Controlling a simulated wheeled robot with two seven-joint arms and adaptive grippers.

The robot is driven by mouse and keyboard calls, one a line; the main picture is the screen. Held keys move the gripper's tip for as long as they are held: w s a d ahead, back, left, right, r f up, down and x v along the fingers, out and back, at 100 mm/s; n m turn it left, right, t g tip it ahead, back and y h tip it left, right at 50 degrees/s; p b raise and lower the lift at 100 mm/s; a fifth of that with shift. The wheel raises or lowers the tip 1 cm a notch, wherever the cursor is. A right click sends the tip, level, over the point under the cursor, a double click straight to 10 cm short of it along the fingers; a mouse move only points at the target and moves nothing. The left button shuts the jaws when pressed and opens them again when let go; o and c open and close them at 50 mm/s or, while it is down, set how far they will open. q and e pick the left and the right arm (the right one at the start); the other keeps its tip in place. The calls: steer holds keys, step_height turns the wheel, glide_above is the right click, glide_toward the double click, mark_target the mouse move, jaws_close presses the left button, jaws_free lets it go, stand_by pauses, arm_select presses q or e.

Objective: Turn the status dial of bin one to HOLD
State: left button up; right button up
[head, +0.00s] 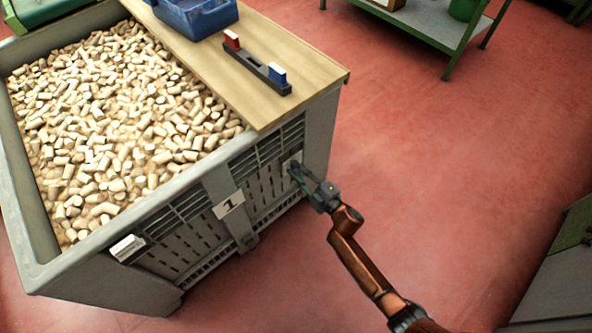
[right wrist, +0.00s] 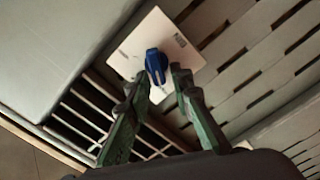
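Bin one is a grey slatted crate (head: 95,285) full of corks, with a white "1" label (head: 229,205) on its front. Its status dial is a blue knob (right wrist: 156,64) on a white plate (right wrist: 181,48) with small dark print, which I cannot read. In the head view the plate (head: 293,160) is at the right end of the bin's front, partly hidden by my right gripper (head: 297,172). In the right wrist view the right gripper (right wrist: 158,80) is open, its green fingertips either side of the knob, with a narrow gap visible. My left gripper is not in view.
A wooden board (head: 290,55) across the bin carries a blue tray (head: 195,18) and a dark rack with red and blue-and-white pieces (head: 258,68). Red floor (head: 440,150) is clear at right.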

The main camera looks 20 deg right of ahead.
steer(key=shift+o, duration=0.9)
steer(key=shift+f, duration=0.1)
steer(key=shift+s+d, duration=0.1)
steer(key=shift+s, duration=0.05)
steer(key=v, duration=1.1)
steer(key=shift+s, duration=0.35)
steer(key=shift+d, duration=0.1)
